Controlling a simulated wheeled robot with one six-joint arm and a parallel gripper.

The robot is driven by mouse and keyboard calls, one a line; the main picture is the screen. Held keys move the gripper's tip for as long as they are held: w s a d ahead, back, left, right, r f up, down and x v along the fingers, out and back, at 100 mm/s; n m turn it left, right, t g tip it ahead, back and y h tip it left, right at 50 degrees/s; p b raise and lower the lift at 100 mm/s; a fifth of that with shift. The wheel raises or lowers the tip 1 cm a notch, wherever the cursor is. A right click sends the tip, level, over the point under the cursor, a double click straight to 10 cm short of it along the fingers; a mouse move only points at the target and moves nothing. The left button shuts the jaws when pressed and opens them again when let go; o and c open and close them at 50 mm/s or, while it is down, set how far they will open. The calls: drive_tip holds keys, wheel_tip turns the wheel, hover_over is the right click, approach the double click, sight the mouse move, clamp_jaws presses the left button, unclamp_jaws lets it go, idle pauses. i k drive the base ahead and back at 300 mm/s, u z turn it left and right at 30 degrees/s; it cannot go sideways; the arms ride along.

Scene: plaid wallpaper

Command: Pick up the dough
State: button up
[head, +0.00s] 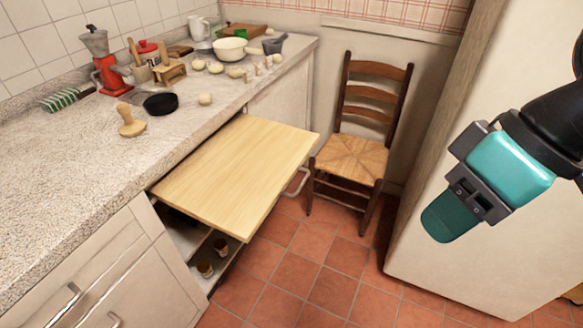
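Several pale, rounded lumps that look like dough lie on the counter. One lump (205,99) sits apart, near the counter's front edge and right of the black pan. Others, such as one lump (215,67) and another (236,72), lie farther back near the white bowl (230,49). My gripper (450,216) hangs at the right of the head view, in front of the pale cabinet and far from the dough. Its fingers cannot be made out, and nothing is seen held in it.
A wooden board (235,170) juts out from the counter (60,190) over an open drawer. A wooden chair (350,155) stands behind it. Tiled floor (330,285) is clear in front.

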sight(204, 100)
drive_tip(key=u, duration=0.35)
drive_tip(key=i, duration=0.9)
drive_tip(key=u, duration=1.2)
drive_tip(key=i, duration=0.55)
drive_tip(key=u, duration=0.5)
